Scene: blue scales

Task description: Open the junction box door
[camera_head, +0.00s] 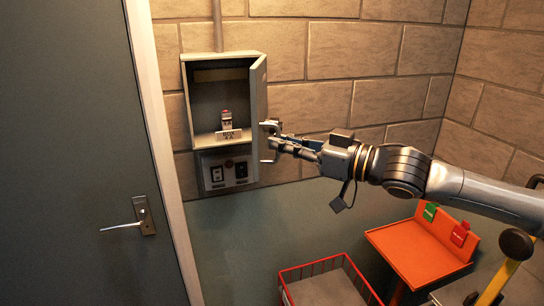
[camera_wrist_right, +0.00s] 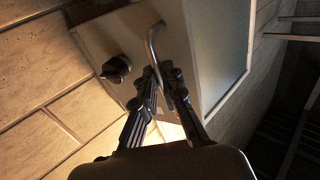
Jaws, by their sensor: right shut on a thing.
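The grey junction box (camera_head: 187,100) is on the brick wall, with its front open. Its door (camera_head: 258,92) is hinged on the right and stands swung outward, seen nearly edge-on. My right gripper (camera_head: 275,140) comes in from the right and is shut on the door's bent metal handle (camera_head: 268,160). In the right wrist view the fingers (camera_wrist_right: 163,82) close around the lower part of the handle (camera_wrist_right: 151,42), on the pale door (camera_wrist_right: 175,22). My left gripper is not in view.
A panel with switches (camera_head: 228,169) is below the box. A grey door with a lever handle (camera_head: 122,227) is at left. An orange stand (camera_head: 405,252) and a red-rimmed basket (camera_head: 320,266) are below right. In the wrist view a dark knob (camera_wrist_right: 116,68) sticks out beside the handle.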

